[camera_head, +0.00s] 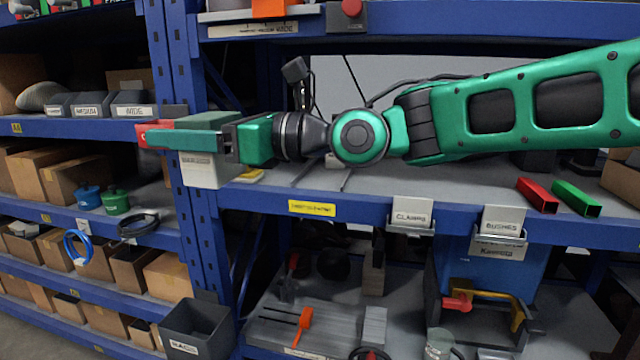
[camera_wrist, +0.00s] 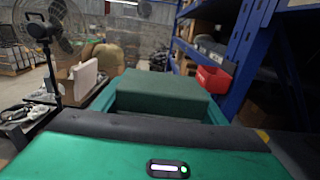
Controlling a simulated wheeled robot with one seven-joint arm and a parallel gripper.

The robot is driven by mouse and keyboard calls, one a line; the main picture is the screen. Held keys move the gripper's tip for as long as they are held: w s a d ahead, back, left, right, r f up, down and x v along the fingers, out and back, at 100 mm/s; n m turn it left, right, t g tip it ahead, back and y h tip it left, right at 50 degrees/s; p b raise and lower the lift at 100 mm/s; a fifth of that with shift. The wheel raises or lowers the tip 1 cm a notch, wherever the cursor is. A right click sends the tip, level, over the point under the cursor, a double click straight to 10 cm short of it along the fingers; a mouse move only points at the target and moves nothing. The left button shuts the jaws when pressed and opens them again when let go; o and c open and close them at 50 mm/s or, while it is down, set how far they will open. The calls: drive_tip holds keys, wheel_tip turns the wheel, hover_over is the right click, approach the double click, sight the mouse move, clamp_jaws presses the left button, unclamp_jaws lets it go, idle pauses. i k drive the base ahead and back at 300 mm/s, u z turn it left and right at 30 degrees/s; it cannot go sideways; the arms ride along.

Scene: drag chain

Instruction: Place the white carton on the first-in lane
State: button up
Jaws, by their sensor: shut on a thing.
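My gripper (camera_head: 190,140) points left in the head view, in front of the blue rack upright. It is shut on a pale carton, the white carton (camera_head: 208,172), whose white lower part hangs below the fingers. Its top looks greenish. In the wrist view the held carton (camera_wrist: 165,92) shows as a dark green-grey block between the green fingers. The carton is in the air, left of the middle shelf (camera_head: 375,185). Thin divider strips lie on that shelf behind my wrist. A yellow label (camera_head: 312,208) is on its front edge, too small to read, so I cannot tell which lane is first-in.
A red tube (camera_head: 538,195) and a green tube (camera_head: 576,198) lie on the shelf's right side. Signs reading CLAMPS (camera_head: 411,214) and BUSHES (camera_head: 502,221) hang on its edge. A red bin (camera_wrist: 212,78) is near the carton on the right in the wrist view.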

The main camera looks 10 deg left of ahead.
sight(321, 182)
drive_tip(key=i, duration=0.85)
drive_tip(key=z, duration=0.1)
